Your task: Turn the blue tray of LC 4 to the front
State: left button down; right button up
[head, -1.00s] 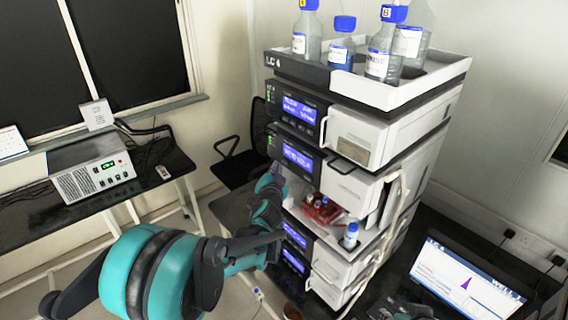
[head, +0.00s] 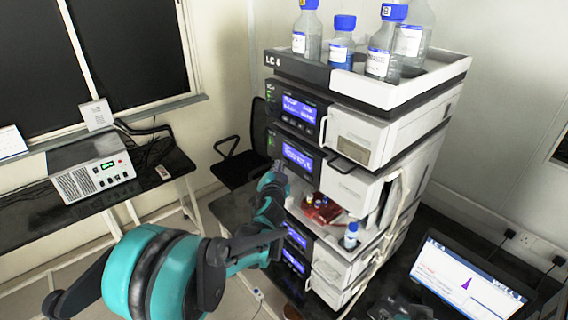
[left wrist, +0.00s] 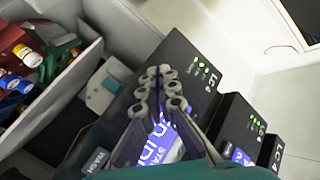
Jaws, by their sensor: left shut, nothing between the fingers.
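The LC 4 stack (head: 345,170) stands right of centre in the head view. Its open sampler bay holds a red tray (head: 322,211) with several vials. The left wrist view shows red trays (left wrist: 32,38) with vials and a green tray (left wrist: 60,56) in the bay. My left gripper (head: 279,168) is at the stack's front left, beside the bay. In the left wrist view its fingers (left wrist: 160,90) are together and empty, in front of a lit display. My right gripper is not clearly visible.
Several blue-capped bottles (head: 378,62) stand in the white top tray (head: 420,80). A small bottle (head: 351,235) stands at the bay's right. A laptop (head: 465,285) is at lower right, and a white instrument (head: 92,170) on the left bench. A chair (head: 238,150) stands behind.

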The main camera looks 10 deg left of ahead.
pick_arm(q)
jog(key=shift+w+d, duration=0.25)
jog(key=shift+w, duration=0.05)
dwell(0.6)
dwell(0.4)
jog(key=shift+s+a+b, duration=0.3)
jog(key=shift+s+a, duration=0.25)
jog(key=shift+s, duration=0.1)
jog(key=shift+s+a, duration=0.75)
jog(key=shift+s, duration=0.25)
jog(key=shift+s+a, duration=0.75)
jog(key=shift+s, duration=0.25)
dwell(3.6)
